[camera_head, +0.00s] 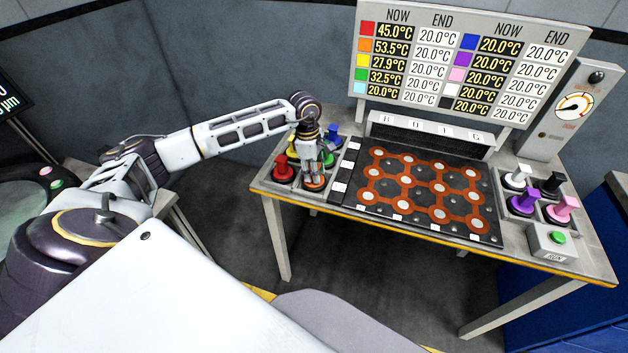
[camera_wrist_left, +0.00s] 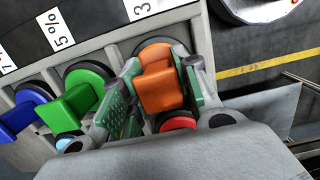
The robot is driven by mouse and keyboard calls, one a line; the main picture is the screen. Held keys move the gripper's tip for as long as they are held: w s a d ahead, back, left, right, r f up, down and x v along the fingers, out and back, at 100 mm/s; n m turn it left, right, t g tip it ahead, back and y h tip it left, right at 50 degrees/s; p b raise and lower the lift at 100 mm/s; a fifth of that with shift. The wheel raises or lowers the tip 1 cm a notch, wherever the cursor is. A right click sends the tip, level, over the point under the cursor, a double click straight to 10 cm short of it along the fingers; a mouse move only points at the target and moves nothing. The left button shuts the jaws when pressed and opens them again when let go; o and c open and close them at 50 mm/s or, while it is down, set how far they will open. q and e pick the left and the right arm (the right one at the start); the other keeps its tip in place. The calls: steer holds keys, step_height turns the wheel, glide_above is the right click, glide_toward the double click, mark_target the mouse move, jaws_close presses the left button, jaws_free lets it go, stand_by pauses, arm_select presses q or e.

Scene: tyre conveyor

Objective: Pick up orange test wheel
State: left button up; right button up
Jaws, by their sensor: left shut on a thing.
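The orange test wheel (camera_head: 314,186) stands in the holder at the left end of the table, its base low under my left gripper (camera_head: 314,172). In the left wrist view, the gripper's green-padded fingers (camera_wrist_left: 157,82) are shut on both sides of the wheel's upright orange handle (camera_wrist_left: 161,95). The round orange base (camera_wrist_left: 154,50) shows beyond the handle, level with its neighbours in the holder. The fingers and wrist hide part of the wheel in the head view. My right gripper is not in view.
Red (camera_head: 284,170), yellow (camera_head: 292,151), green (camera_head: 329,160) and blue (camera_head: 333,137) wheels stand close around. To the right is a dark board (camera_head: 390,205) with orange tracks. White (camera_head: 516,180), black, purple (camera_head: 523,203) and pink wheels stand beyond it. A temperature display (camera_head: 465,60) rises behind.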

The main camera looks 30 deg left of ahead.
arm_select(q)
jaws_close()
steer(key=shift+r, duration=0.7)
step_height(320, 180, up, 7)
steer(key=shift+w+f+b, duration=0.1)
steer(key=shift+b, duration=0.45)
steer(key=shift+r, duration=0.95)
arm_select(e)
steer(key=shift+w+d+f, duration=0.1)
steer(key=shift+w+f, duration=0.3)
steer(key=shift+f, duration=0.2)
arm_select(q)
steer(key=shift+f, duration=0.1)
